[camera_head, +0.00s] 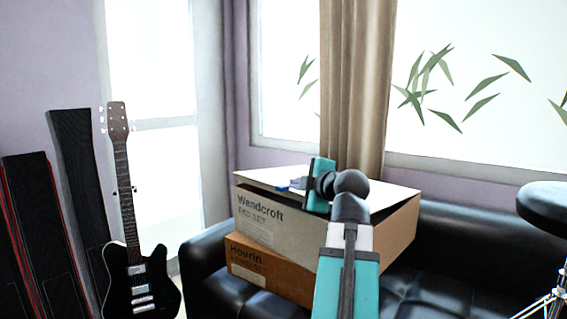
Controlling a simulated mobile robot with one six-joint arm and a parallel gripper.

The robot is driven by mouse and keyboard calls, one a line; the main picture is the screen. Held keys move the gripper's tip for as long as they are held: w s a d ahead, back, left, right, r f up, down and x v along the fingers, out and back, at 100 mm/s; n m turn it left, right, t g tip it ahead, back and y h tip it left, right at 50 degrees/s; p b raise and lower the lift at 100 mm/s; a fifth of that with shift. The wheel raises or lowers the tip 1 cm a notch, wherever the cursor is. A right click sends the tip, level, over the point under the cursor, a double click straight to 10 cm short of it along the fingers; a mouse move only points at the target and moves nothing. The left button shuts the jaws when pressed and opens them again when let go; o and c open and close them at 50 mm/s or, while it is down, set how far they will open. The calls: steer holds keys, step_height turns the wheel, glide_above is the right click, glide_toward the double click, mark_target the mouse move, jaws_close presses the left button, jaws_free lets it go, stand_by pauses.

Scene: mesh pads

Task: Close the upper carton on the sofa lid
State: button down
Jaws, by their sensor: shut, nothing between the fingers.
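My gripper (287,187) is over the front part of the lid, shut and empty, fingertips pointing left. I cannot tell whether the tips touch the lid. My arm hides the middle and right of the lid's front edge and part of the carton.
A brown lower carton (262,272) marked "Hovrin" sits under the upper one. A black guitar (140,275) and dark panels stand at the left. A curtain (352,90) and windows are behind. A round dark stool or drum seat (545,203) is at the right.

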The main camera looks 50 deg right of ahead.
steer(key=w+d+r+m+g+y+p, duration=0.2)
steer(key=r+m+g+p, duration=0.3)
steer(key=p, duration=1.7)
steer(key=w+d+r+m+g+y+p, duration=0.2)
steer(key=r+p, duration=0.7)
steer(key=p, duration=1.4)
steer(key=w+m+g+y, duration=0.1)
steer(key=m+g+y, duration=0.1)
steer(key=m+g, duration=0.1)
steer(key=shift+d+y, duration=0.25)
steer(key=shift+y, duration=0.05)
steer(key=shift+f, duration=0.1)
steer(key=p, duration=0.3)
glide_above(280, 186)
steer(key=s, duration=0.1)
steer(key=shift+s+d+f, duration=0.1)
steer(key=shift+d+f, duration=0.1)
steer(key=shift+f, duration=2.15)
steer(key=shift+d+f, duration=0.15)
steer(key=shift+f, duration=2.15)
steer(key=shift+a+f+p, duration=0.2)
steer(key=shift+f+p, duration=0.4)
steer(key=shift+f, duration=1.45)
